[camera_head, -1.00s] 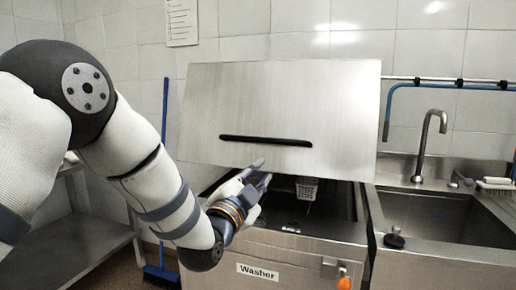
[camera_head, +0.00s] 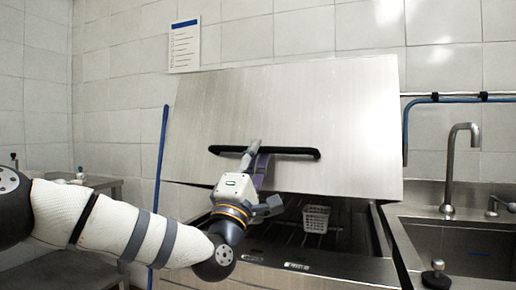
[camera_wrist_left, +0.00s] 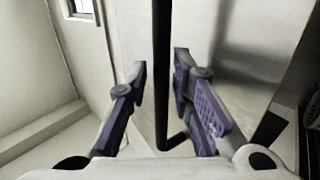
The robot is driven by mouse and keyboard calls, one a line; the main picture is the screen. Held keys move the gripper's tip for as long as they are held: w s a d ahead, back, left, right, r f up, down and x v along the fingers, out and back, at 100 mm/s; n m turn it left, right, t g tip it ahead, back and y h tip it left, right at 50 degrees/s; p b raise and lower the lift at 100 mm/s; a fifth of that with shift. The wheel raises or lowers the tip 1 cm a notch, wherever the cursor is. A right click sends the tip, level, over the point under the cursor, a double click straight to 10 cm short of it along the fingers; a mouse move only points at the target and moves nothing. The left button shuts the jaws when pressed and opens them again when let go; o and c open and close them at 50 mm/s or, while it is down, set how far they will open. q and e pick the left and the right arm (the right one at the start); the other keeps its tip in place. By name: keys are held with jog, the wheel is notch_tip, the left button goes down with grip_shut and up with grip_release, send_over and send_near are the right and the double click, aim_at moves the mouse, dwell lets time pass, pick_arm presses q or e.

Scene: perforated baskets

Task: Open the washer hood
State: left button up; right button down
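The washer hood (camera_head: 340,110) is a broad steel panel standing raised and tilted at the back of the washer. Its long black handle bar (camera_head: 290,152) runs across the lower half. The dark washer opening (camera_head: 345,222) shows below the hood's lower edge. My left gripper (camera_head: 255,160) is at the left part of the handle. In the left wrist view, its two purple-padded fingers (camera_wrist_left: 162,75) stand apart on either side of the black handle (camera_wrist_left: 162,45), with small gaps visible. My right gripper is in neither view.
A small white perforated basket (camera_head: 316,218) sits inside the washer. A sink with a tall tap (camera_head: 451,165) is on the right. A blue pole (camera_head: 160,160) leans at the left, near a steel side table (camera_head: 100,183). A paper notice (camera_head: 184,46) hangs on the tiled wall.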

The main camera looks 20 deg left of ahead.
pick_arm(q)
jog(key=shift+x, duration=1)
jog(key=shift+f, duration=0.1)
grip_shut()
